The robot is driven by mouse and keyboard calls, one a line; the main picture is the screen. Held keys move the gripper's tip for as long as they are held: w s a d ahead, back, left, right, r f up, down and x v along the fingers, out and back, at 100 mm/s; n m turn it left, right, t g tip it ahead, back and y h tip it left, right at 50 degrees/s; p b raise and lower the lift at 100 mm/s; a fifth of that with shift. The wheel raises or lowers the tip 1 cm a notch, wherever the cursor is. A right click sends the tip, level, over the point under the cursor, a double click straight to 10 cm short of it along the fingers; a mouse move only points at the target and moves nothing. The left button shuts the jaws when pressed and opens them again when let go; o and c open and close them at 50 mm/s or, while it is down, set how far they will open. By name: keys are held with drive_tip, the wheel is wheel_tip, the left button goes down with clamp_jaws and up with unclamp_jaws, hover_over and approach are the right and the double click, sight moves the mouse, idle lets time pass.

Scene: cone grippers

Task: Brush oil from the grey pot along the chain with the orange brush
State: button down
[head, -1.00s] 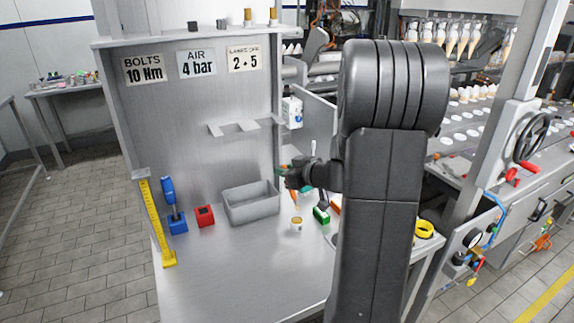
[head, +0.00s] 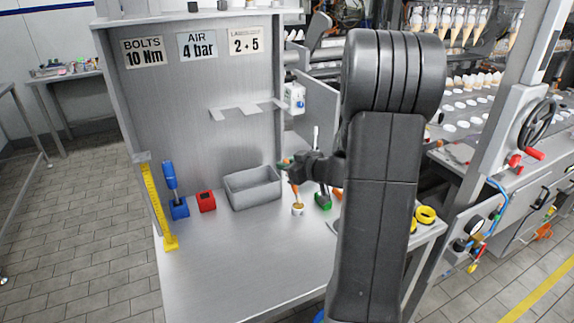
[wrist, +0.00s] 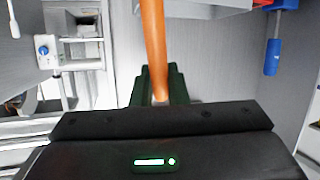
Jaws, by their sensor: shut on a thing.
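My gripper (head: 291,171) is shut on the orange brush (head: 297,190), above the bench right of the grey bin. In the wrist view, the brush's orange handle (wrist: 154,45) stands between my dark fingers (wrist: 160,90). In the head view the brush points down, its lower end at the mouth of a small pale pot (head: 298,210) with amber contents. I cannot tell how deep the tip is. I cannot make out the chain; my arm hides part of the bench's right side.
A grey bin (head: 253,187), red block (head: 206,201), blue tool (head: 171,180) and yellow ruler stand (head: 157,205) are to the left. A green block (head: 323,201) is close right of the pot, near an upright white stick (head: 316,140). The front bench is clear.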

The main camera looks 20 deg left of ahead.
drive_tip(key=shift+f+b, duration=0.55)
drive_tip(key=shift+b, duration=0.3)
idle(1.1)
drive_tip(key=shift+r, duration=0.1)
drive_tip(key=shift+r+p, duration=0.55)
drive_tip(key=shift+r, duration=2.9)
